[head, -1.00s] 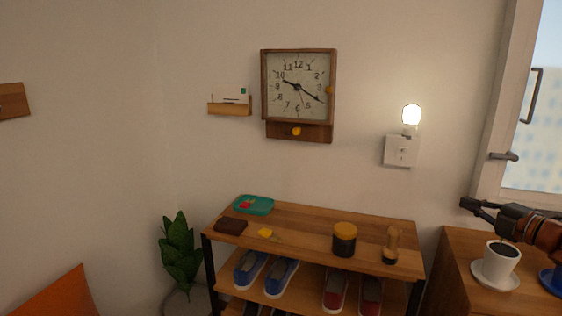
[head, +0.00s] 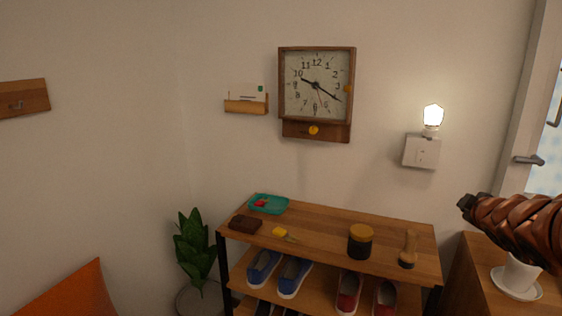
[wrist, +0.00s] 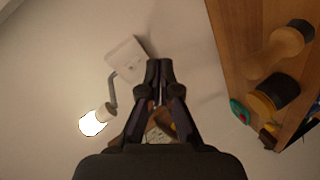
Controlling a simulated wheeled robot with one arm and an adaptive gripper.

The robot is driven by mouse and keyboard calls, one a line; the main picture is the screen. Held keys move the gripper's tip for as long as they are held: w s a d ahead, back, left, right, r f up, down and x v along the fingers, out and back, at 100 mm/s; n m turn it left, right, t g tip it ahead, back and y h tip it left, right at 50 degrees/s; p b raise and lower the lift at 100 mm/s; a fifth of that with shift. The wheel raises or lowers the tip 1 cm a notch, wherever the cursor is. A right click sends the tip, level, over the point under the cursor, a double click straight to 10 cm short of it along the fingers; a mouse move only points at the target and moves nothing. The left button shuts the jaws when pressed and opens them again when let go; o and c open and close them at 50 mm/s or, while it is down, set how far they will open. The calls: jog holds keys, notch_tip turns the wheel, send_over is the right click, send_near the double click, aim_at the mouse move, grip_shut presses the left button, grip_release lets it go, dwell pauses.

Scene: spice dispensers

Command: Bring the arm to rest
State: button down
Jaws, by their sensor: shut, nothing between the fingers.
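A wooden shoe rack (head: 330,228) holds a dark jar (head: 360,242), a brush (head: 408,250) and a teal tray (head: 278,211). A white cup (head: 522,275) on a saucer stands under my arm. A lit lamp (head: 433,118) is on the wall, near the window.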

jog(key=s+a+f+m+g+y, duration=0.1)
jog(key=s+a+f+m+g, duration=0.4)
jog(key=s+a+f, duration=0.55)
jog(key=s+a+f+m+g+y, duration=0.15)
jog(key=s+a+f+g, duration=0.55)
jog(key=s, duration=0.7)
jog(key=s+a+m+g+y, duration=0.1)
jog(key=s+a+g, duration=0.1)
jog(key=s+a, duration=0.5)
jog(key=s+a+m+g+y, duration=0.15)
jog(key=s+a, duration=0.35)
jog(key=s, duration=0.5)
notch_tip(320, 180, up, 14)
jog(key=w+p, duration=0.1)
jog(key=p, duration=1.2)
jog(key=shift+w+r+h+p, duration=0.15)
jog(key=shift+h+p, duration=0.15)
jog(key=shift+a, duration=0.1)
